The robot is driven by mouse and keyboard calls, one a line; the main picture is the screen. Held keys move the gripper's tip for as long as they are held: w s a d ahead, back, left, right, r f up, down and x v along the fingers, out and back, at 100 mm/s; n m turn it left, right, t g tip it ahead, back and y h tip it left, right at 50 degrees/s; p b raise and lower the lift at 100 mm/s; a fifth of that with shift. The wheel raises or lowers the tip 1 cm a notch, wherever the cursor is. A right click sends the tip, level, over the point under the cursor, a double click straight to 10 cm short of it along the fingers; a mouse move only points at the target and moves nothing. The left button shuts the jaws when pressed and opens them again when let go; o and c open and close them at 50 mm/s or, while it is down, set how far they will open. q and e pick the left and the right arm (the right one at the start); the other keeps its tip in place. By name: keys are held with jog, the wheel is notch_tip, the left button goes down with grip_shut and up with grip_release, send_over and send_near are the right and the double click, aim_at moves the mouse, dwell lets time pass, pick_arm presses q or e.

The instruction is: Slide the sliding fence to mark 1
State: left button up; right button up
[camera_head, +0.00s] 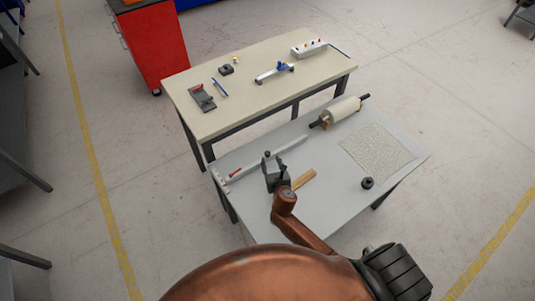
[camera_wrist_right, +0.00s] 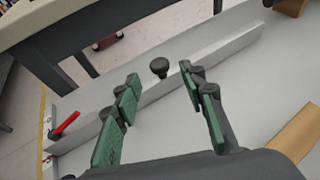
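The sliding fence (camera_head: 290,147) is a long pale bar lying across the grey table. In the right wrist view the fence (camera_wrist_right: 205,57) runs diagonally, with a black knob (camera_wrist_right: 159,67) standing at its middle. A red lever (camera_head: 236,173) is by its left end, also visible in the right wrist view (camera_wrist_right: 65,125). My right gripper (camera_head: 272,160) is over the table at the fence's near side. In the right wrist view its green-padded fingers (camera_wrist_right: 159,86) are apart, with the knob just beyond and between the tips; contact is not visible. Mark numbers are not legible. My left gripper is not in view.
A wooden strip (camera_head: 305,179) lies right of the gripper. A roller (camera_head: 340,112), a speckled sheet (camera_head: 377,148) and a black round piece (camera_head: 367,183) are farther right. A beige workbench (camera_head: 240,97) with small tools stands behind, beside a red cabinet (camera_head: 152,45).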

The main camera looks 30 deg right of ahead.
aim_at(268, 154)
jog(key=b+x, duration=0.1)
jog(key=x, duration=0.4)
jog(key=shift+w+a+f, duration=0.1)
jog(key=shift+a, duration=0.05)
jog(key=shift+w+f, duration=0.1)
jog(key=shift+w, duration=0.25)
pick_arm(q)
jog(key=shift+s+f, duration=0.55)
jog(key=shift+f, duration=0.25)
pick_arm(e)
jog(key=shift+d, duration=0.2)
grip_shut()
